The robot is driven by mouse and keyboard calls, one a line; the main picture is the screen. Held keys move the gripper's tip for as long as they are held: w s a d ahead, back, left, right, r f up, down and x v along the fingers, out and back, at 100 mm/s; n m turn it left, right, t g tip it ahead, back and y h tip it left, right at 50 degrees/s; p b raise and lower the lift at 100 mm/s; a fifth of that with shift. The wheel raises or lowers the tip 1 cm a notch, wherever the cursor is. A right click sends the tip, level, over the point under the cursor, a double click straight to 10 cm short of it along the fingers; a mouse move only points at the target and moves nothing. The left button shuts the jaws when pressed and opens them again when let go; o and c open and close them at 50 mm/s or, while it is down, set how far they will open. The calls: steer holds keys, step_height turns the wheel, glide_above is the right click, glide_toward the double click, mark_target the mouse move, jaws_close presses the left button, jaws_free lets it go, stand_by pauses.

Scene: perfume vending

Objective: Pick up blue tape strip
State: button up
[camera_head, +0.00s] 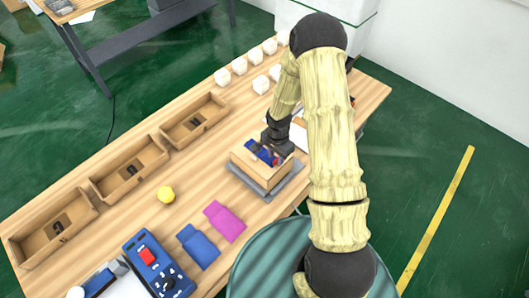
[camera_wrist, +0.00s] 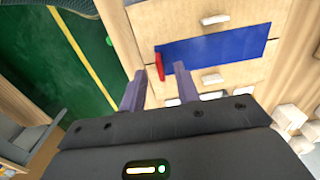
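The blue tape strip (camera_wrist: 215,45) is a flat blue rectangle on a pale wooden box in the wrist view. It also shows in the head view (camera_head: 262,152), partly hidden by my gripper. A small red piece (camera_wrist: 159,67) stands at its left end. My gripper (camera_wrist: 160,71) has its two grey-purple fingers apart. The red piece appears between the fingertips, with a gap to the left finger. Whether the right finger touches the strip cannot be told. The wooden box (camera_head: 246,165) sits on a grey base (camera_head: 263,190) on the table.
Three open brown trays (camera_head: 130,171) line the table's left edge. Several white pieces (camera_head: 239,66) stand at the back. The table's middle has bare wood.

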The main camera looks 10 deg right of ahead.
steer(key=shift+f, duration=1.1)
jaws_close()
